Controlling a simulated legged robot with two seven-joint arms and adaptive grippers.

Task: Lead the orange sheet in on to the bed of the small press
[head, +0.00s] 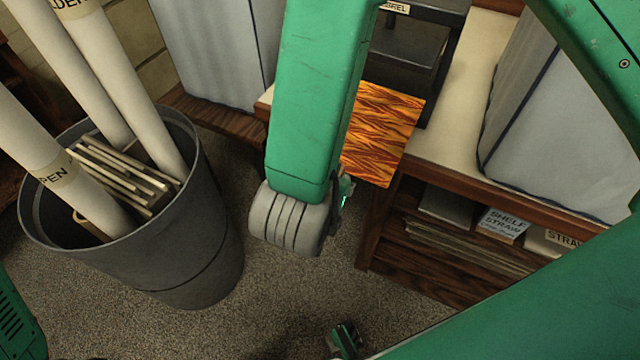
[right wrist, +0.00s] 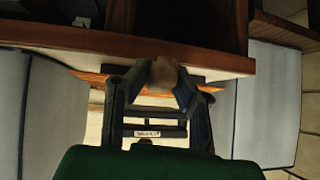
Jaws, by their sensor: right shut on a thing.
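The orange sheet (head: 385,135), with a dark wavy marbled pattern, is at the table's front edge in the head view, its near part past that edge. Its far edge is close to the dark small press (head: 437,45); I cannot tell if it touches the bed. My right gripper (right wrist: 165,75) is shut on the sheet's near side; in the head view my arm mostly hides it. A thin orange strip of the sheet shows in the right wrist view (right wrist: 92,77), and the press (right wrist: 155,131) shows beyond the fingers. What looks like my left gripper (head: 346,340) is at the bottom; its jaws are unclear.
Grey covered blocks stand left (head: 215,50) and right (head: 560,110) of the press on the pale tabletop (head: 460,120). Shelves with labelled boxes (head: 503,224) are below. A grey bin (head: 190,265) with rolls and slats stands left. The speckled floor between is clear.

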